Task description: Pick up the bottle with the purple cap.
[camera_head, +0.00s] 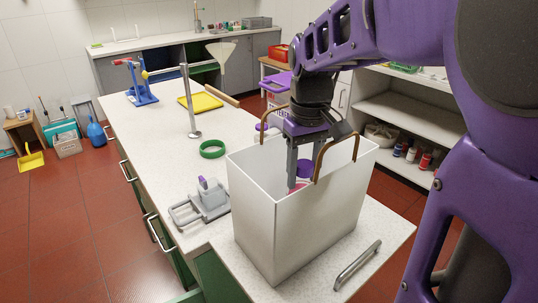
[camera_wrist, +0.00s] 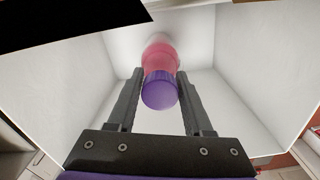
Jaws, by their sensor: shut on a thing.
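The bottle (camera_wrist: 160,58) is pink with a purple cap (camera_wrist: 160,92). It stands inside a tall white bag (camera_head: 262,215) with two brown handles, on the near end of the counter. In the head view the purple cap (camera_head: 304,168) and a bit of pink show over the bag's rim. My gripper (camera_wrist: 160,74) reaches down into the bag from above, and its fingers are shut on the bottle, one on each side. The bottle's lower part is hidden by the bag in the head view; whether its base touches the bag's floor I cannot tell.
The bag's walls surround my fingers closely. Left of the bag are a grey clamp-like device (camera_head: 208,200) and a green ring (camera_head: 212,149). A metal stand (camera_head: 189,105) and a yellow tray (camera_head: 200,102) are farther back. Open shelves (camera_head: 405,120) stand at right.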

